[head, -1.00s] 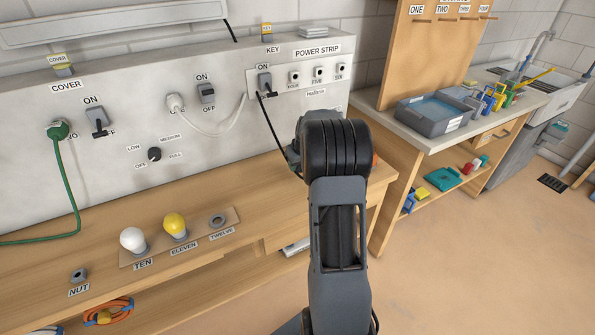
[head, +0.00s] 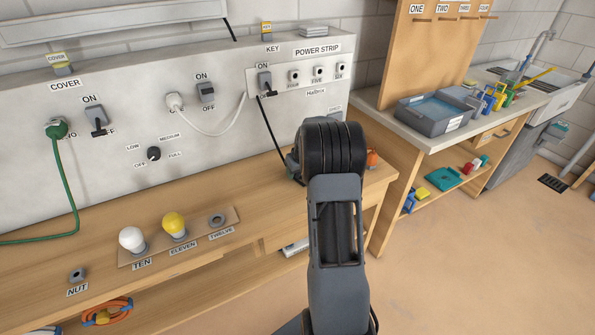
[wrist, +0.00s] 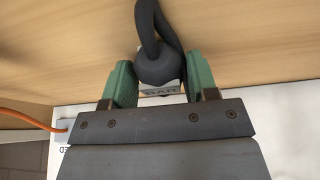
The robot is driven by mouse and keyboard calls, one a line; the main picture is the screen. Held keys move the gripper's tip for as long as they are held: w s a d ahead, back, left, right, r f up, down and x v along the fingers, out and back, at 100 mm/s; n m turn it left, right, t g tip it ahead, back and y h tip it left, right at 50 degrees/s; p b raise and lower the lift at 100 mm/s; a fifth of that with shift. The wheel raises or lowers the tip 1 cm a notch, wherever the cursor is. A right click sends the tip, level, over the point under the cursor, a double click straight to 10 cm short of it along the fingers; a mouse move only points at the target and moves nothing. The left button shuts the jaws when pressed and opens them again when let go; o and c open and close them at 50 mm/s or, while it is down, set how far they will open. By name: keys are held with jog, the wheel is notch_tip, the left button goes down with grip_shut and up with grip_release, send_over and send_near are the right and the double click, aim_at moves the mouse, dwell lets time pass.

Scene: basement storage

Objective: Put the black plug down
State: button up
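The black plug (wrist: 157,70) is between the two green fingers of my gripper (wrist: 159,88) in the wrist view, with its thick black cable looping away at the top. The fingers appear to press on its sides. A pale face lettered "BAR" shows just below the plug's round back. Bare wood of the bench (head: 100,228) lies behind it; whether the plug touches the wood I cannot tell. In the head view my arm hides the plug and most of the gripper. The black cable (head: 270,128) hangs from the power strip (head: 300,78) toward the gripper.
An orange object (head: 373,158) sits right of my wrist on the bench. An orange cord (wrist: 25,117) shows in the wrist view. Bulbs stand in holders (head: 190,240) at the bench front. The panel (head: 130,130) rises behind. Bare wood lies left of my arm.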

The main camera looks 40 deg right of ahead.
jog(key=shift+o, duration=1.1)
jog(key=shift+r, duration=0.2)
jog(key=d+p+v, duration=0.1)
jog(key=v, duration=1)
jog(key=s+a+r, duration=0.2)
jog(key=s+a, duration=0.1)
jog(key=a, duration=0.4)
jog(key=s+a+r, duration=0.2)
jog(key=a, duration=0.6)
jog(key=s+a+f+n+g, duration=0.1)
jog(key=s+a+f, duration=0.1)
jog(key=s+a, duration=1)
jog(key=s, duration=0.2)
jog(key=shift+s+f+y, duration=0.3)
jog(key=shift+s+f, duration=0.05)
jog(key=shift+s, duration=0.05)
